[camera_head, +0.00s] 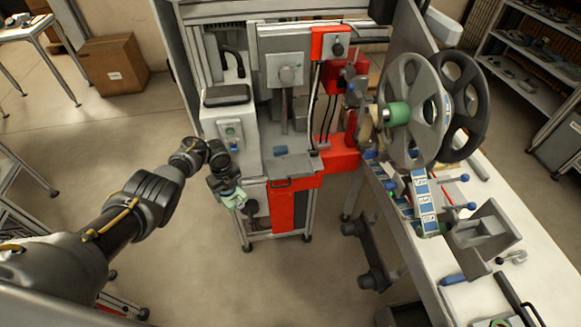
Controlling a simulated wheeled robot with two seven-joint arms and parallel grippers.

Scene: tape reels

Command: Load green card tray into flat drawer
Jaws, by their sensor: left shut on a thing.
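My left gripper (229,190) is in front of the machine, just left of its red lower part. It is shut on a small pale green piece (236,199), which looks like the green card tray; the fingers and wrist hide much of it. A flat grey drawer-like part (290,166) sits low in the machine, with a red front (296,184) and a dark handle. The held piece is apart from it, to its left and nearer me. I cannot tell how far the drawer is open. My right gripper is not in view.
The white-grey machine housing (227,125) stands close behind my left gripper. Large grey reels (412,110) and a white bench (500,185) with a blue-and-white card strip (424,203) fill the right. A cardboard box (113,64) stands far left. The floor in front is clear.

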